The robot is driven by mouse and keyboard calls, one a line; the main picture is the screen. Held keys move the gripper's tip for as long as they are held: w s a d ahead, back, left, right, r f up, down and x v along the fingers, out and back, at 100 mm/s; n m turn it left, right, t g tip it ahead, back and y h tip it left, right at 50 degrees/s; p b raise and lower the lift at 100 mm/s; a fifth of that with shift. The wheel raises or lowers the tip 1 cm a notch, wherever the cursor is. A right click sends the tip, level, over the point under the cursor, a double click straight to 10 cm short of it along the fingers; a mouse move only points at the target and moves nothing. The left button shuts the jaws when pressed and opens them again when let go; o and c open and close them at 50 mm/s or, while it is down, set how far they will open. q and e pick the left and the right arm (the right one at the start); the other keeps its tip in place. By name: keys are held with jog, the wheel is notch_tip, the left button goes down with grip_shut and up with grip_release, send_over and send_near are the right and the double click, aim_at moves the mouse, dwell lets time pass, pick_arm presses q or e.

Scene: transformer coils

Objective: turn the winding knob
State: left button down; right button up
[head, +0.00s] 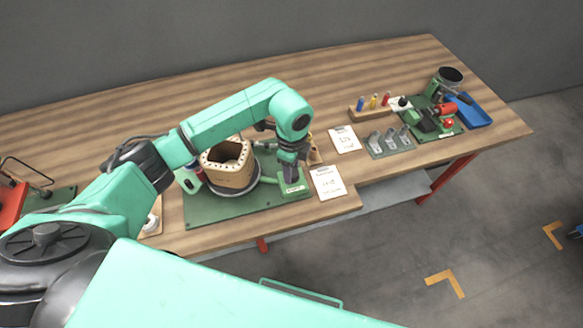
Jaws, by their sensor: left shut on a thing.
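My left gripper (290,174) points down at a small green control box (295,190) on the front right of a green base plate (212,212). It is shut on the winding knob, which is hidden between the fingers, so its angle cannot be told. A tan coil former (230,177) with an open, dark centre stands on a round grey turntable (236,190) on the same plate, left of my gripper. My right gripper is not in view.
White paper cards (328,182) lie right of the box. The table's back left (100,112) is clear.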

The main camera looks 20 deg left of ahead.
aim_at(293, 172)
pick_arm(q)
jog(key=shift+n, duration=0.4)
dwell(1.4)
jog(key=shift+c, duration=1.6)
grip_release()
jog(key=shift+d, duration=0.1)
jog(key=shift+r, duration=0.1)
notch_tip(293, 172, up, 14)
jog(key=b, duration=0.2)
jog(key=shift+r+b, duration=0.25)
jog(key=shift+b, duration=0.1)
jog(key=shift+f, duration=0.1)
